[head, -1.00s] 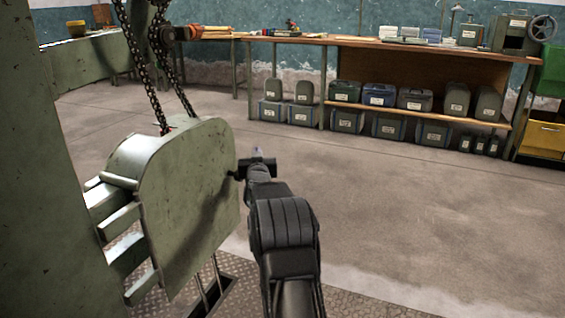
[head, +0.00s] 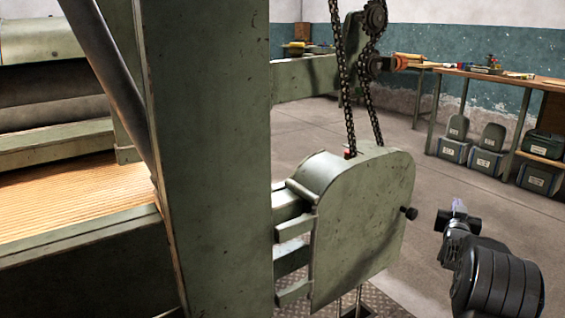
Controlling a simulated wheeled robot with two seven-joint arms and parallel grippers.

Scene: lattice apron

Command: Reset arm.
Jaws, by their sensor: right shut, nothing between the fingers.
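My right arm comes in at the lower right of the head view. Its gripper (head: 458,210) is shut and empty, to the right of a black knob (head: 409,213) and apart from it in the picture. The knob sits on the right edge of a green metal cover plate (head: 365,232) with a rounded top. My left gripper is not in view.
A thick green post (head: 205,160) stands left of the cover, beside a machine with a ribbed wooden bed (head: 75,205). Chains (head: 345,85) hang above the cover. A workbench (head: 490,75) with cases beneath stands behind. Open floor (head: 430,130) lies between.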

